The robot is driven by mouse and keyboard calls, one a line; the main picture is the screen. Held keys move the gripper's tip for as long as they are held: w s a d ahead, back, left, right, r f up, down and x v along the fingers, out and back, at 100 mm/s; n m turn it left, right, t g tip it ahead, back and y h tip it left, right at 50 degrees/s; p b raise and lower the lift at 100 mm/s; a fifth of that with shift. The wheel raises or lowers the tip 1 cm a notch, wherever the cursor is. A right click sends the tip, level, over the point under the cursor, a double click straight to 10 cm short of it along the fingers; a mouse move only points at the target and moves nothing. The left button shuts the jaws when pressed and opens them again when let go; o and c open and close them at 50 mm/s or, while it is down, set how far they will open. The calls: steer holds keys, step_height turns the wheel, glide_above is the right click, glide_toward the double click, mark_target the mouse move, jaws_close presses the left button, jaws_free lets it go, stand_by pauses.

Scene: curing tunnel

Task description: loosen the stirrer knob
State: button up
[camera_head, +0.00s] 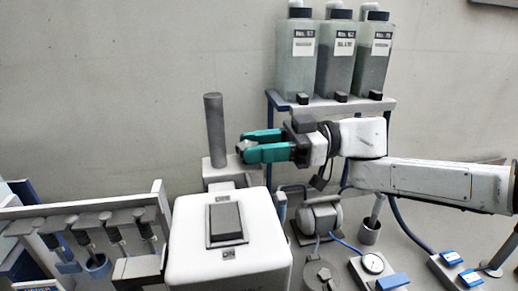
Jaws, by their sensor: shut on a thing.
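My gripper (242,151) reaches in from the right, its two teal fingers level and pointing left. It is shut on a small grey piece at the fingertips, which looks like the stirrer knob (241,146); the fingers hide most of it. A dark upright post (213,130) stands just left of the fingertips on a pale grey block (215,174). I cannot tell whether the knob joins the post.
A white box (190,259) with a dark rocker switch (226,221) stands in front, below my gripper. Labelled bottles (342,60) stand on a shelf (385,105) behind. A rack (152,195) is at left; a pump-like unit (321,216) and a gauge (373,263) are at right.

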stand_by(0.4)
steer(key=o, duration=1.1)
steer(key=shift+c, duration=0.2)
steer(key=shift+w, duration=0.1)
steer(key=b+v, duration=0.3)
steer(key=v, duration=0.8)
steer(key=shift+a, duration=0.1)
